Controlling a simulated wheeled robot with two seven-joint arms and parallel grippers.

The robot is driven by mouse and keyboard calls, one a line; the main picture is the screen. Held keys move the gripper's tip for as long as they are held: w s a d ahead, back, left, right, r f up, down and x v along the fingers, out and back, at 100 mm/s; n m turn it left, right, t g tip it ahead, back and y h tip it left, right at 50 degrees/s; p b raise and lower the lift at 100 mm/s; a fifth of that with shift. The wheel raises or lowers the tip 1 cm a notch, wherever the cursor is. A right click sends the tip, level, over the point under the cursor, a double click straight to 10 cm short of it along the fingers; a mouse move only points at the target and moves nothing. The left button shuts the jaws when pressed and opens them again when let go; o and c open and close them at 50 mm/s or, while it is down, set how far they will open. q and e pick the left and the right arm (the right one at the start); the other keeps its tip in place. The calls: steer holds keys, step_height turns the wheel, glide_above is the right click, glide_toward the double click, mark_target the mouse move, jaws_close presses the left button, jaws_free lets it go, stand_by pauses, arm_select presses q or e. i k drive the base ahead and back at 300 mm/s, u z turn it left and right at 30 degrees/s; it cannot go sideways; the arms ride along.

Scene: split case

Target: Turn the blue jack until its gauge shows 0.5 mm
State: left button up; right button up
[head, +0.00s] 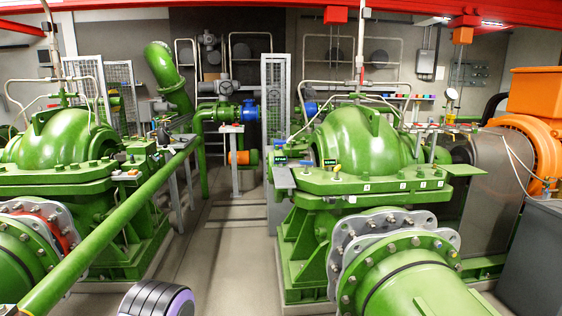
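The right-hand green split-case pump (365,140) stands on a green pedestal, with its flange running across the middle of the head view. At the flange's left end are small fittings: a dark display (281,160) with a tiny lit readout, and another dark display (330,163) further right. A small bluish part (306,162) shows between them. I cannot tell which fitting is the blue jack, and the readouts are too small to read. Neither of my grippers is in view.
A second green pump (60,145) stands at the left, with a long green pipe (125,212) crossing in front. A grey floor aisle (222,250) runs between the pumps. A large flanged pipe (405,265) juts forward at the right. An orange motor (535,130) stands far right.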

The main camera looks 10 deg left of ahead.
mark_target(304, 163)
steer(key=u, duration=0.5)
steer(key=i, duration=0.85)
steer(key=u, duration=0.45)
steer(key=i, duration=0.9)
steer(key=z, duration=0.25)
